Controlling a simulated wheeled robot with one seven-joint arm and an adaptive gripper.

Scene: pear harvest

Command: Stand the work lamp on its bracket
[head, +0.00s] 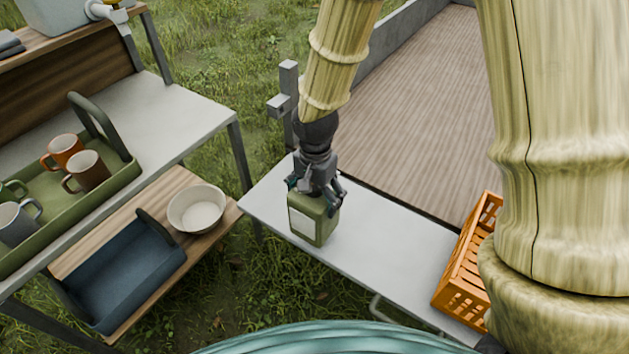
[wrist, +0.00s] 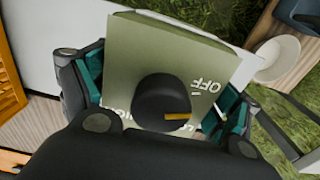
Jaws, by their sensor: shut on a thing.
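The work lamp, as I take it, is a green box (head: 314,219) with a pale front panel, over the near left part of the white bench. It looks upright; whether its base touches the bench, I cannot tell. In the wrist view the lamp (wrist: 160,52) shows a black knob with an orange mark and the word OFF. My gripper (head: 315,190) is above it, with its fingers shut on its two sides; the gripper (wrist: 155,100) shows teal pads against it. A grey post with a side block (head: 285,103) stands behind the bench; I cannot tell whether it is the bracket.
An orange crate (head: 448,290) stands at the right of the white bench (head: 385,240). At left, a shelf unit bears a green tray (head: 115,178) of mugs, with a blue tray (head: 125,275) and white bowl (head: 197,207) below. The bench between lamp and crate is clear.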

